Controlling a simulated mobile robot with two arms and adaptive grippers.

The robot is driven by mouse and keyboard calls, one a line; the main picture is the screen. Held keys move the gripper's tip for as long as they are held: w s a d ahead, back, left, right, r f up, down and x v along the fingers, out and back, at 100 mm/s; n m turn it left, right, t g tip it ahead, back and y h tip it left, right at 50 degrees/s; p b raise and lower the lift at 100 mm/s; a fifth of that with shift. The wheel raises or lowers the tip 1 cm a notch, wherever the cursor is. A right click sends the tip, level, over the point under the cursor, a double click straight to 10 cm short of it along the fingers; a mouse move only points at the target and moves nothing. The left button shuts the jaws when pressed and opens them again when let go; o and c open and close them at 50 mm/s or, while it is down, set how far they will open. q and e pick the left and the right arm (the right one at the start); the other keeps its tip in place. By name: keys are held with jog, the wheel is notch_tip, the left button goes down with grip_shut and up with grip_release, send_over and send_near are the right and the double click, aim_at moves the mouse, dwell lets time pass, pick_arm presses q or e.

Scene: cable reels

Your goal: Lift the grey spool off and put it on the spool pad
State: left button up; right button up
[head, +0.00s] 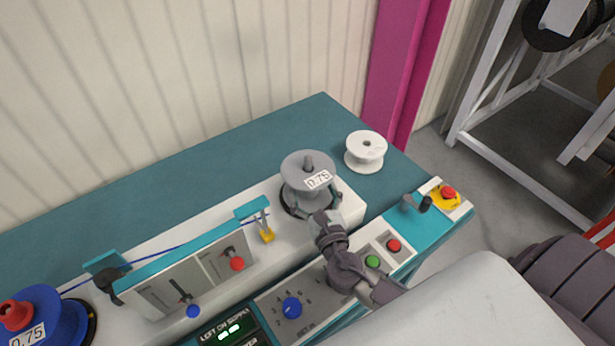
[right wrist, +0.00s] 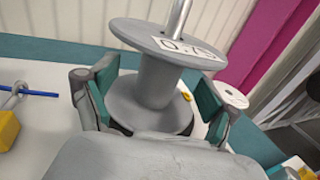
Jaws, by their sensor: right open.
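The grey spool (head: 303,167) with a 0.75 label stands upright on the machine, on a metal spindle that sticks up through its top. In the right wrist view the grey spool (right wrist: 146,80) fills the middle. My right gripper (head: 312,207) is at the spool's near side. In the right wrist view the teal-padded fingers of the right gripper (right wrist: 155,95) are open, one on each side of the spool's core, below its top flange. A gap shows between each finger and the core. I see no spool pad that I can make out. The left gripper is not in view.
A white spool (head: 366,151) stands on the teal table (head: 230,140) to the right of the grey spool. A blue spool (head: 45,312) with a red knob is at the far left.

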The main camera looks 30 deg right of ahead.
aim_at(307, 175)
jog(key=w, duration=0.1)
jog(key=p, duration=0.1)
jog(key=w, duration=0.1)
jog(key=shift+w+d+r, duration=0.3)
jog(key=shift+d+r, duration=0.05)
jog(key=shift+d, duration=0.05)
jog(key=shift+w+d+f+p, duration=0.1)
jog(key=shift+w+p, duration=0.1)
jog(key=shift+w, duration=0.35)
jog(key=shift+w+d+f+p, duration=0.1)
jog(key=shift+w+p, duration=0.1)
jog(key=shift+w, duration=0.3)
jog(key=shift+w+f, duration=0.1)
jog(key=shift+w, duration=0.15)
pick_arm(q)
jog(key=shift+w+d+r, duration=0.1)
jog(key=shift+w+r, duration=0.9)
pick_arm(e)
jog(key=shift+s, duration=0.1)
jog(key=c, duration=0.4)
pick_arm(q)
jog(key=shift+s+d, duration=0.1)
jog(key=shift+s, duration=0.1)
pick_arm(e)
grip_shut()
